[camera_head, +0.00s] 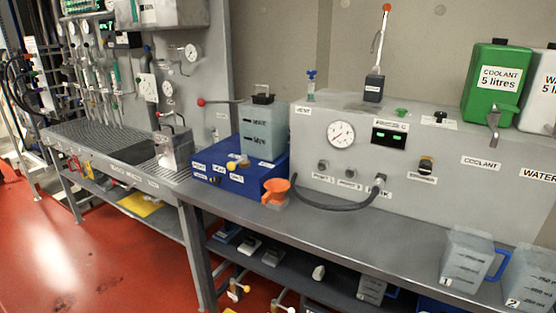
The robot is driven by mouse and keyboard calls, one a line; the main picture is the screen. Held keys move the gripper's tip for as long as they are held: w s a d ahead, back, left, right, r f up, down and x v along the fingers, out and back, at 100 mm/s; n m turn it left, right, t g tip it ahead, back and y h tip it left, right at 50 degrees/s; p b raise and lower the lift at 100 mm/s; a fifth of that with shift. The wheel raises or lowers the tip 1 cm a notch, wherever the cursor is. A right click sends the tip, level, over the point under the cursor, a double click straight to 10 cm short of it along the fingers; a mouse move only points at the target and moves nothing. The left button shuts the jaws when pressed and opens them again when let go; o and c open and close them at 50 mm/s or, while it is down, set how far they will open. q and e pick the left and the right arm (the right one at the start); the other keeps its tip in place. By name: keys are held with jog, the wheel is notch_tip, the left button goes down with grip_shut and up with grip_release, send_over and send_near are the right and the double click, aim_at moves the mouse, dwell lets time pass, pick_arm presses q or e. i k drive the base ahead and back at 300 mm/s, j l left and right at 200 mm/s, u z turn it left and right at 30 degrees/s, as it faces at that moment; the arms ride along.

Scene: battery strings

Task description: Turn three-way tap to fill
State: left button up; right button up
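No label that I can read names a three-way tap, so I cannot tell which fitting it is. A blue box (211,184) on the bench carries small white labels and a yellow-handled fitting (238,163). A translucent tank (264,128) with a black cap stands on this box. A red-knobbed lever (202,102) points left beside the tank. Neither of my grippers is in view.
A round gauge (341,134) and a dark hose (335,206) are on the console front. An orange funnel (275,190) stands before the blue box. A green coolant can (497,87) sits above right. Marked jugs (466,260) stand at the bench's right. Red floor (75,260) is open at left.

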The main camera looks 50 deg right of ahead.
aim_at(231, 166)
jog(key=z, duration=1.2)
